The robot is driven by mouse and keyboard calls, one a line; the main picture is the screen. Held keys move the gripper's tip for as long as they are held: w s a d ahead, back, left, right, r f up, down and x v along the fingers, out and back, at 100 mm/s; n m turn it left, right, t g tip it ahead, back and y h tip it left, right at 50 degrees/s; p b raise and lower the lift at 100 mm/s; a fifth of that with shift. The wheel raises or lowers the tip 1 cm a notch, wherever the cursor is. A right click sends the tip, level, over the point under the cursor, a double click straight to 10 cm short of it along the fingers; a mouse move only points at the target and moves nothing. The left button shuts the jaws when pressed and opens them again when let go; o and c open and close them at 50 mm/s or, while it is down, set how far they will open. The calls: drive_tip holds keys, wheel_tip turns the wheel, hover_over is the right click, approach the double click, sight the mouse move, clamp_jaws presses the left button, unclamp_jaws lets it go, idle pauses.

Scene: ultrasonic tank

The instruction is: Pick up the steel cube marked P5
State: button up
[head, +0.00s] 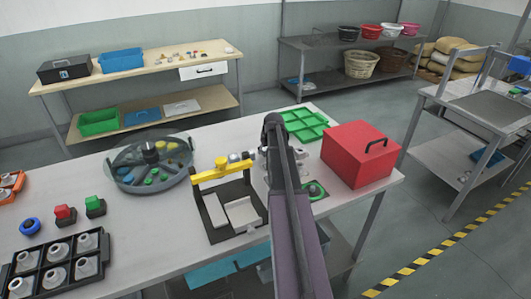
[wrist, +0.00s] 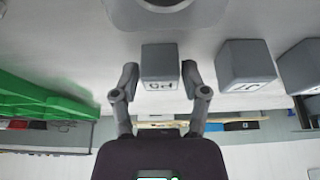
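A grey steel cube (wrist: 160,64) shows in the wrist view with a small upside-down mark that looks like P5. My gripper (wrist: 159,76) has one finger on each side of this cube, with a narrow gap at each side. It is open and does not appear to clamp the cube. Another grey cube (wrist: 246,62) with a mark I cannot read clearly stands to the right, and a third grey cube (wrist: 301,66) is at the right edge. In the head view my arm hides most of the gripper and the cubes.
A green compartment tray (head: 303,125) lies behind the arm; a red box (head: 359,154) stands to the right. A yellow-handled frame with trays (head: 213,217) and a round grey carousel (head: 124,181) are to the left. A round metal part (wrist: 167,8) is at the wrist view's top.

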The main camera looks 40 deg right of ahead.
sight(265, 149)
clamp_jaws()
drive_tip(key=shift+r, duration=0.1)
wheel_tip(265, 149, up, 10)
drive_tip(key=p, duration=1)
idle(0.6)
